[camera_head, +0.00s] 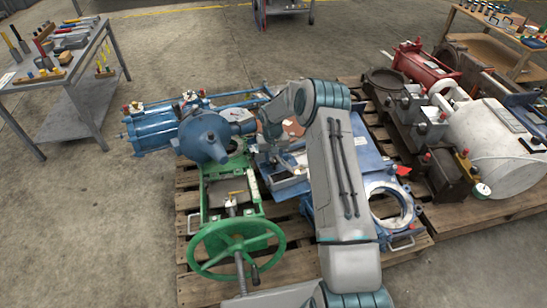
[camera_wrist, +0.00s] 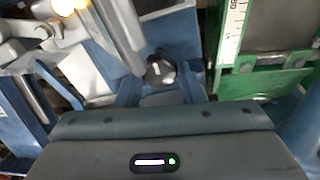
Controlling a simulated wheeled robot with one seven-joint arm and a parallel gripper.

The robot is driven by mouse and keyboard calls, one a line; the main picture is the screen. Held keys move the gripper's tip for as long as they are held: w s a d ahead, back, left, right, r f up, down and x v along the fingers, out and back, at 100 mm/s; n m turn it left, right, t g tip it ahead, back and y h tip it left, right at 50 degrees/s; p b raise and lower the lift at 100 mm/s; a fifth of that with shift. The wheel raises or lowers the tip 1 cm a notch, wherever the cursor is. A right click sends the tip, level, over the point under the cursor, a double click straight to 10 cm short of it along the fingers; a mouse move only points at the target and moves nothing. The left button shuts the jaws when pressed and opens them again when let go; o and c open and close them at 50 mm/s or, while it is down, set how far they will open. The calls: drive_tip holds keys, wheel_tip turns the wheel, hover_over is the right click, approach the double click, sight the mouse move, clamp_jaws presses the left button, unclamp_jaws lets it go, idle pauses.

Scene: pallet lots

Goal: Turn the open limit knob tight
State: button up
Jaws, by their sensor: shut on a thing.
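A small dark round knob (camera_wrist: 159,70) with a pale mark on its face shows in the wrist view, on a blue part just beyond my gripper's edge. My gripper (camera_wrist: 161,92) is at this knob and shut on it; its fingertips are mostly hidden behind its own grey body. In the head view my wrist is bent down over the middle of the blue equipment, and the knob is hidden there. I cannot read any open or shut marking on it.
A green frame with a scale (camera_wrist: 232,25) stands close to the right in the wrist view. A green handwheel (camera_head: 236,248) and a blue actuator (camera_head: 203,135) stand on the pallet.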

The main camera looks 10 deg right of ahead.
sight(273, 159)
drive_tip(key=o, duration=1)
drive_tip(key=shift+c, duration=0.2)
wheel_tip(273, 159, up, 14)
drive_tip(key=p, duration=0.4)
drive_tip(key=shift+a+f, duration=0.15)
drive_tip(key=shift+a, duration=0.05)
